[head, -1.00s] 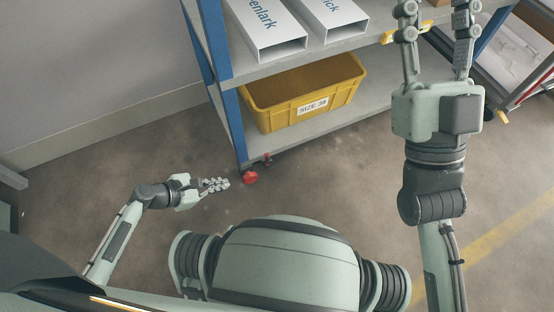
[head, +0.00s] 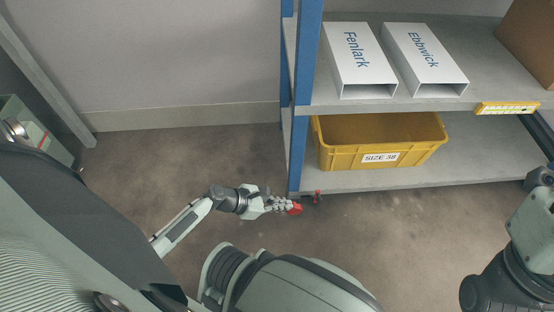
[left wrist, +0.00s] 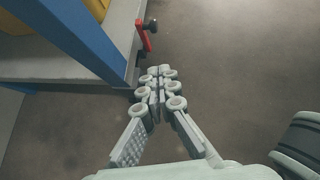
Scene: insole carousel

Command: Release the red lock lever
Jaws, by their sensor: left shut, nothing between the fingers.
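A small red lever (head: 317,196) with a dark end stands at the shelf's lower front edge, just right of the blue corner post. In the left wrist view the red lever (left wrist: 142,36) sits beyond the fingertips, with a black knob beside it. My right arm (head: 530,240) is at the right edge, fingertips out of frame.
The blue post (head: 304,100) rises close by the left gripper. The lower shelf holds a yellow bin (head: 338,161) labelled SIZE 38. White boxes marked Fenlark (head: 352,50) and Ebbwick (head: 420,50) lie above. The floor left of the post is clear.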

